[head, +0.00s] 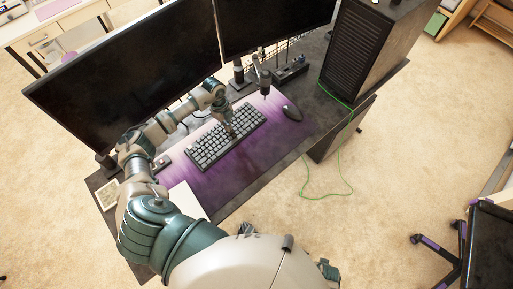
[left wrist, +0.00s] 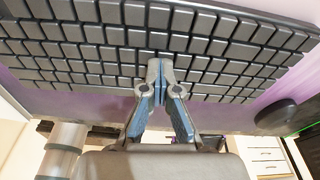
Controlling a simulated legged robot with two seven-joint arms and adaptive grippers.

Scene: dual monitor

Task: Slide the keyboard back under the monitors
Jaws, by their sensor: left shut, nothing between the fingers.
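The dark grey keyboard (head: 212,150) lies flat on a purple desk mat (head: 232,178), in front of two black monitors, the left one (head: 125,75) and the right one (head: 272,20). It also fills the top of the left wrist view (left wrist: 95,45). My left gripper (head: 230,132) reaches over the keyboard from the left. Its fingertips (left wrist: 160,68) are shut with nothing between them, pointing at the keys near one long edge. I cannot tell whether they touch the keys.
A black mouse (head: 292,112) lies right of the keyboard. A small dark stand device (head: 264,82) rises behind the mat. A black computer tower (head: 350,55) stands at the desk's right end, with a green cable (head: 340,165) hanging down. A white paper (head: 188,200) lies at the front left.

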